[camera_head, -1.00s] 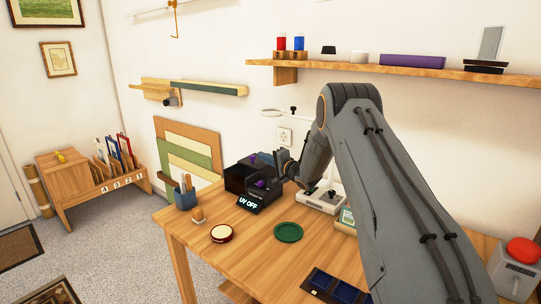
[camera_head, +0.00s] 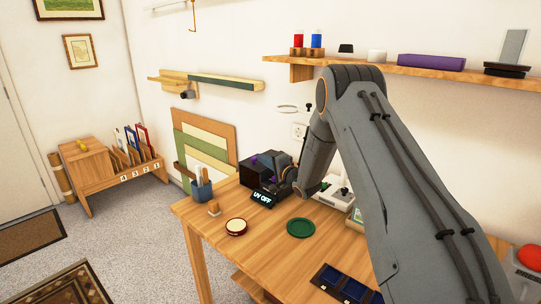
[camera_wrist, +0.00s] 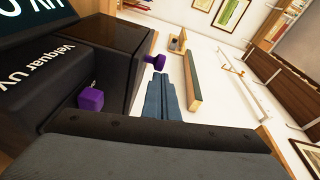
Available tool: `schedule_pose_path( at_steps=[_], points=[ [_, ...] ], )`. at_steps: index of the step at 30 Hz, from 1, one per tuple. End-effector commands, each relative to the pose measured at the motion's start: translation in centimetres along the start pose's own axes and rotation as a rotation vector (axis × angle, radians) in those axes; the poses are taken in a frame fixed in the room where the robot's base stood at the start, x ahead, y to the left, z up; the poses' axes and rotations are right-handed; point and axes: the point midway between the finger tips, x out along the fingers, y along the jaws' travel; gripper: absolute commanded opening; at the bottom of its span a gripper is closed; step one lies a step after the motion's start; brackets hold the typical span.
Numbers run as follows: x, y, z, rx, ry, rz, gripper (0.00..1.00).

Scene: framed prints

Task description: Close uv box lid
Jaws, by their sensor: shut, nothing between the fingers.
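The dark UV box (camera_head: 250,178) stands at the back of the wooden table, with a tilted front display (camera_head: 262,198) reading "UV OFF". My arm covers its right side. In the wrist view its black side (camera_wrist: 50,65) carries the name "Velquar UV", with a purple knob (camera_wrist: 91,98) below a glossy dark panel (camera_wrist: 112,38). A second purple knob (camera_wrist: 154,59) shows at the far side. I cannot tell how far the lid is open.
A white device (camera_head: 335,197) stands right of the box behind my arm. Dark blue panels (camera_head: 342,284) lie at the front. A wall shelf (camera_head: 400,68) runs above.

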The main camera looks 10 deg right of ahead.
Motion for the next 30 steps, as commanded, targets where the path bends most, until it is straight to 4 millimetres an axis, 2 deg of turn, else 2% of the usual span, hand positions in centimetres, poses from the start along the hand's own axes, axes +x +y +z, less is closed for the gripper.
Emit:
schedule_pose_path(
  at_steps=[6, 13, 17, 22, 30],
  points=[
    [0.1, 0.1, 0.8, -0.001, -0.010, 0.001, 0.00],
    [0.1, 0.1, 0.7, -0.002, -0.014, 0.001, 0.00],
    [-0.2, 0.1, -0.6, -0.002, -0.011, 0.001, 0.00],
    [-1.1, 0.0, -3.5, -0.001, -0.004, -0.002, 0.00],
    [-6.3, 0.1, -3.3, 0.002, -0.004, 0.000, 0.00]
  ],
)
